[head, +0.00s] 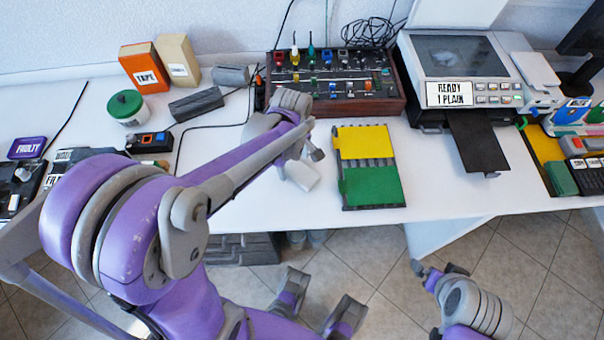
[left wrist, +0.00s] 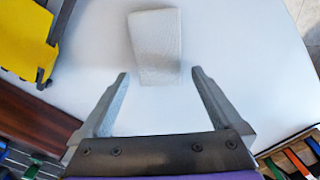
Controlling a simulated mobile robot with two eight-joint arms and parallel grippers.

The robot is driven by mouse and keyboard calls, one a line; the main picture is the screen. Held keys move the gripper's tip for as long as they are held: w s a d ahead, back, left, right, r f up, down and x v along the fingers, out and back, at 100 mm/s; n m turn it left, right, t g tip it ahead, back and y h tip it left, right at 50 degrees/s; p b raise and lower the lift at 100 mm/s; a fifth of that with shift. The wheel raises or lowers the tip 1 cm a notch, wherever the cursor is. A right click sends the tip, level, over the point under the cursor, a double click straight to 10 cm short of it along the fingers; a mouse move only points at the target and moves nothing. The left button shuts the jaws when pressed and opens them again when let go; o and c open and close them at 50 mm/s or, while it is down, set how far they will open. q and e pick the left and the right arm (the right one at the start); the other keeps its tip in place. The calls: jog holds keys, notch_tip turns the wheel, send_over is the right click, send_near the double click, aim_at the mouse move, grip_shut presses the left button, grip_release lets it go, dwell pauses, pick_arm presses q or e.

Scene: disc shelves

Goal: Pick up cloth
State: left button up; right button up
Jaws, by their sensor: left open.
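The cloth (head: 303,176) is a small, pale grey-white piece lying flat on the white table near its front edge, left of the yellow and green rack. In the left wrist view, the cloth (left wrist: 157,47) lies just beyond the fingertips, lined up with the gap between them. My left gripper (left wrist: 160,74) is open and empty, with its two grey fingers spread apart. In the head view my left gripper (head: 303,153) is above the cloth and partly hides it. My right gripper (head: 428,268) is low at the bottom right, away from the table top; its jaw opening is unclear.
The yellow and green rack (head: 370,168) stands right of the cloth. A control panel with switches (head: 335,84) is behind. A printer (head: 462,72) with a dark tray is on the right. A green-lidded jar (head: 126,107) and boxes stand on the left.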

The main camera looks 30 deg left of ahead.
pick_arm(q)
jog(key=shift+f, duration=0.6)
